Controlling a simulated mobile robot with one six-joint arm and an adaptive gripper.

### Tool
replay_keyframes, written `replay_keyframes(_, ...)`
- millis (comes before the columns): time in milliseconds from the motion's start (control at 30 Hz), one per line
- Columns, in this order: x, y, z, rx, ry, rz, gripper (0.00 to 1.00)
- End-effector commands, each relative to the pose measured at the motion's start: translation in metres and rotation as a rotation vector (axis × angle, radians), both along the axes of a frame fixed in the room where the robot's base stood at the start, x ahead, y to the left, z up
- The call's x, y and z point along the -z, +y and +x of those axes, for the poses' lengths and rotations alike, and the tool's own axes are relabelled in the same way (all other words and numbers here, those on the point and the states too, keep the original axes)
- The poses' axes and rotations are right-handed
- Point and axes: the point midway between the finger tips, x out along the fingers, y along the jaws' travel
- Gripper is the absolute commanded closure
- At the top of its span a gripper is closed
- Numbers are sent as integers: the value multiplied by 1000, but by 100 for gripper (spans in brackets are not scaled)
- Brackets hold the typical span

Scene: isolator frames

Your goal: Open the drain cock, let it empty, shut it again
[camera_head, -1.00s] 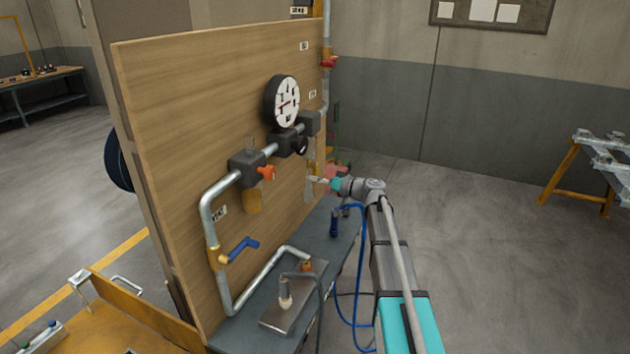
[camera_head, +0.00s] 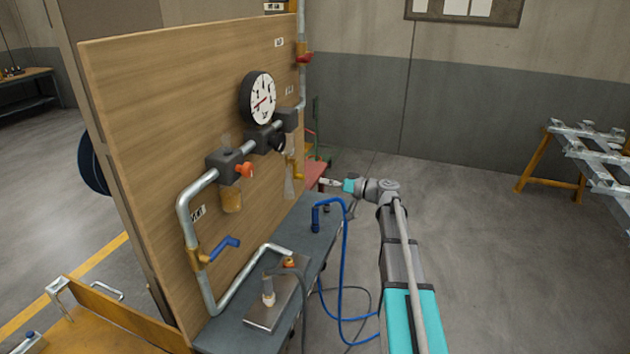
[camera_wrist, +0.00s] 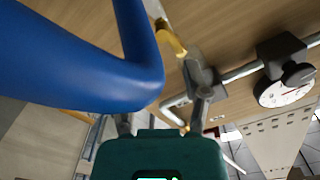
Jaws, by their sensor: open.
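The wooden panel (camera_head: 150,100) carries a pipe run. An amber bowl (camera_head: 231,200) hangs under a dark block with an orange knob (camera_head: 245,170). Farther right, a narrow clear bowl (camera_head: 289,187) hangs beside a small brass fitting (camera_head: 299,172). A blue-handled valve (camera_head: 225,245) sits on the lower left pipe; an orange-topped fitting (camera_head: 289,262) is at the lower pipe's end. I cannot tell which is the drain cock. My gripper (camera_head: 326,182) is open, right of the clear bowl and apart from it. A large blue shape fills the upper left of the wrist view, partly hiding the scene.
A blue hose (camera_head: 345,260) loops down between the grey bench (camera_head: 250,335) and my arm. A metal plate (camera_head: 265,318) with a small bottle lies on the bench. The round gauge (camera_head: 263,98) is above the pipe. Open floor lies to the right, before a trestle (camera_head: 553,160).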

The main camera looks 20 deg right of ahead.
Motion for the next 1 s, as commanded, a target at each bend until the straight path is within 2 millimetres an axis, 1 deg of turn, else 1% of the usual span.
replay_keyframes(100,0,-9,-7,0,0,0,41)
replay_keyframes(267,0,-13,-10,0,0,0,41)
replay_keyframes(1000,0,-14,-10,0,0,0,41)
